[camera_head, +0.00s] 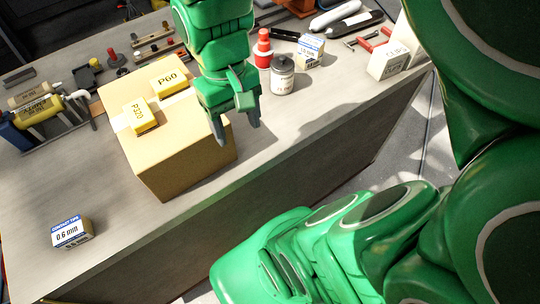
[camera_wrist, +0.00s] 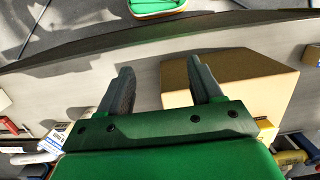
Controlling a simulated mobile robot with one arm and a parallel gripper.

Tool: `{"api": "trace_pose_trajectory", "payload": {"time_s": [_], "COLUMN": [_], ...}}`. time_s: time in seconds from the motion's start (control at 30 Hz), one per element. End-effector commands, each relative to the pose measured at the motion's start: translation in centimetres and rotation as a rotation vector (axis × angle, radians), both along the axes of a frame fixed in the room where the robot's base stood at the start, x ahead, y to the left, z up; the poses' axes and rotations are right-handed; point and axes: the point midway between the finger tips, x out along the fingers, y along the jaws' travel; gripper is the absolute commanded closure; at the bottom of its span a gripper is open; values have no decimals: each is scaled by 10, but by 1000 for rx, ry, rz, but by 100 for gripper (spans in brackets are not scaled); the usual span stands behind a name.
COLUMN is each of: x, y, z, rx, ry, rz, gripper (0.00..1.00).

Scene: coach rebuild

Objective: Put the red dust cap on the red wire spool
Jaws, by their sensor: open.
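My gripper (camera_head: 237,126) is open and empty, pointing down by the right side of a cardboard box. In the wrist view its two fingers (camera_wrist: 160,66) are spread, with nothing between them. A red bottle-like object (camera_head: 263,48) stands on the bench behind and right of my gripper. A small red knob-like piece (camera_head: 111,53) stands on a dark base at the back left. I cannot tell for sure which red thing is the dust cap or the wire spool; neither is clear in the wrist view.
The cardboard box (camera_head: 180,150) carries two yellow blocks, P320 (camera_head: 140,116) and PG0 (camera_head: 170,80). A 0.6 mm box (camera_head: 72,232) sits front left. The bench's front left is mostly clear.

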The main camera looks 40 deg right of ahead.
Motion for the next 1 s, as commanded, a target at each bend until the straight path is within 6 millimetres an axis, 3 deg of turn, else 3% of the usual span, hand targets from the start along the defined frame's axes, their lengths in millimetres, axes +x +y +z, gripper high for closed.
{"api": "trace_pose_trajectory", "payload": {"time_s": [0.1, 0.3, 1.0], "x": [-30, -60, -64], "y": [1, 5, 7], "z": [-5, -17, -19], "rx": [-30, -35, -33], "ry": [-13, 1, 4], "rz": [-11, -17, -15], "gripper": [35, 35, 35]}}
